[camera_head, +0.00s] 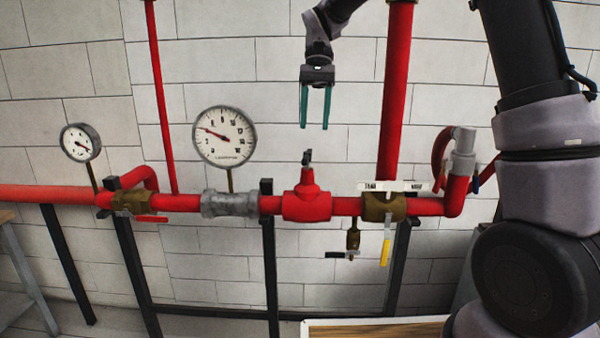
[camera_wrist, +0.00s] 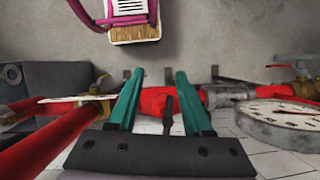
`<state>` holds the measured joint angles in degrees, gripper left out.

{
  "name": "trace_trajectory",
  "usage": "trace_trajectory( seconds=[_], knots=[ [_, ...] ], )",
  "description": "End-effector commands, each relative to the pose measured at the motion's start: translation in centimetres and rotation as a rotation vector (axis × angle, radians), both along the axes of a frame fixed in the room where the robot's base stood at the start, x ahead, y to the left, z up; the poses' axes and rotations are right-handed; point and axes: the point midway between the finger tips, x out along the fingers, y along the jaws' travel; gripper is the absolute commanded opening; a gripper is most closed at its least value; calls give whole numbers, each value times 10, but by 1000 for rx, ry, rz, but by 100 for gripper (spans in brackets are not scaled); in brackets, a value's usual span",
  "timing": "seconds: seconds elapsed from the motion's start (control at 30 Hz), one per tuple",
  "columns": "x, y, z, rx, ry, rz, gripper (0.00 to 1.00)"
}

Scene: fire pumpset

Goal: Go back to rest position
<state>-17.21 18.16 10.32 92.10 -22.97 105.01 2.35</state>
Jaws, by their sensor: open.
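My gripper (camera_head: 315,106) hangs fingers down in the head view, above the red valve body (camera_head: 307,203) on the horizontal pipe. Its two teal fingers are apart with nothing between them. A clear gap separates the fingertips from the small dark stem (camera_head: 307,158) on top of the valve. In the wrist view my gripper (camera_wrist: 155,85) also shows spread and empty. The red valve (camera_wrist: 155,100) and its dark stem (camera_wrist: 168,105) lie beyond and between the fingers.
The red pipe (camera_head: 345,206) runs across the wall. A large gauge (camera_head: 224,136) and a small gauge (camera_head: 80,143) stand left of my gripper. A vertical red pipe (camera_head: 397,95) rises to its right. A yellow-handled valve (camera_head: 385,252) hangs below. Free wall space surrounds the fingers.

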Motion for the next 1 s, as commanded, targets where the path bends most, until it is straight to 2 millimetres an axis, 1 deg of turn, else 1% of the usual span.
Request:
trace_trajectory(
  seconds=[0.37, 0.57, 0.67, 0.77, 0.8, 1.0],
  knots=[
    [-14, -33, 19, 27, -103, -19, 50],
    [-30, -63, 34, 51, -208, -38, 50],
    [-43, -83, 43, 66, -284, -54, 50],
    [-62, -109, 51, 84, -384, -80, 50],
    [-71, -120, 53, 92, -429, -91, 50],
    [-115, -168, 56, 118, -657, -156, 50]
  ],
)
